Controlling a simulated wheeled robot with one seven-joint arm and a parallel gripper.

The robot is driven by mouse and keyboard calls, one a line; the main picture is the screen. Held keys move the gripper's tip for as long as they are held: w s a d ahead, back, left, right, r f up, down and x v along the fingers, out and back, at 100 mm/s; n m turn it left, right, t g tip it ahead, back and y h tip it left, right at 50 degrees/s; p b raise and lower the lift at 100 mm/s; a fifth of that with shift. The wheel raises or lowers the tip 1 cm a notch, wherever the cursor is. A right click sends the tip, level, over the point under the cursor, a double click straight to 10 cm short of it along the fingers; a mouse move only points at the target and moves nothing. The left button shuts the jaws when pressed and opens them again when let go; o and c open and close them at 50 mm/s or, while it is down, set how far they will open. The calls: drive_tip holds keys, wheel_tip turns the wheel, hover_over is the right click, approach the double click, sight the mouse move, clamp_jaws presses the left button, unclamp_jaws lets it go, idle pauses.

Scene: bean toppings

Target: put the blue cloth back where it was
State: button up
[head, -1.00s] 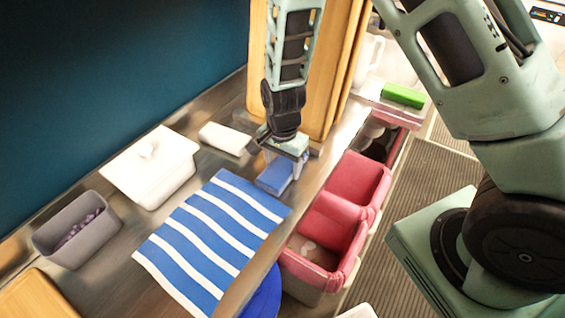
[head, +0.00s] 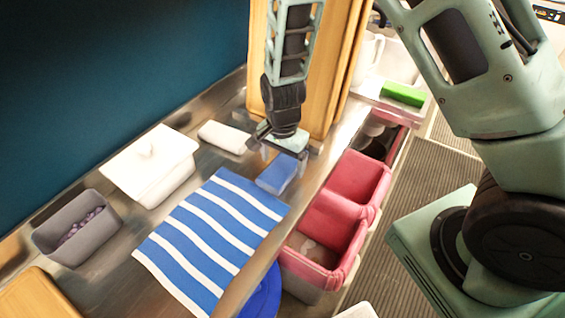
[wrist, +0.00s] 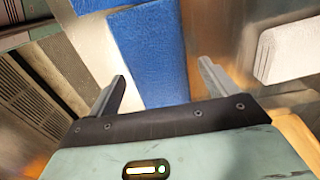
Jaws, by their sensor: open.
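The small folded blue cloth (head: 277,174) lies flat on the steel counter, beside the far right corner of a blue-and-white striped cloth (head: 212,240). My gripper (head: 284,157) is just above and behind it, open and empty. In the wrist view the blue cloth (wrist: 150,55) runs between and beyond my two open fingers (wrist: 162,90), with no finger closed on it. Its near end is hidden by the gripper body.
A white rolled cloth (head: 224,137), a lidded white dish (head: 150,170) and a grey bin (head: 76,232) stand left. Wooden boards (head: 305,75) rise behind my gripper. Red bins (head: 330,215) sit past the counter's right edge. A green block (head: 403,95) lies at the back right.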

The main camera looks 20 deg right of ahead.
sight(282, 164)
wheel_tip(282, 164, up, 10)
drive_tip(key=s+a+r+n, duration=0.3)
drive_tip(key=s+r+n, duration=0.1)
drive_tip(key=s+n, duration=0.5)
drive_tip(key=s+a+r+n, duration=0.3)
drive_tip(key=s+r+n, duration=0.2)
drive_tip(key=s+n, duration=0.5)
drive_tip(key=shift+s+r+y+b, duration=0.25)
drive_tip(key=shift+s+b, duration=0.2)
drive_tip(key=shift+s, duration=1.1)
drive_tip(key=shift+a, duration=0.1)
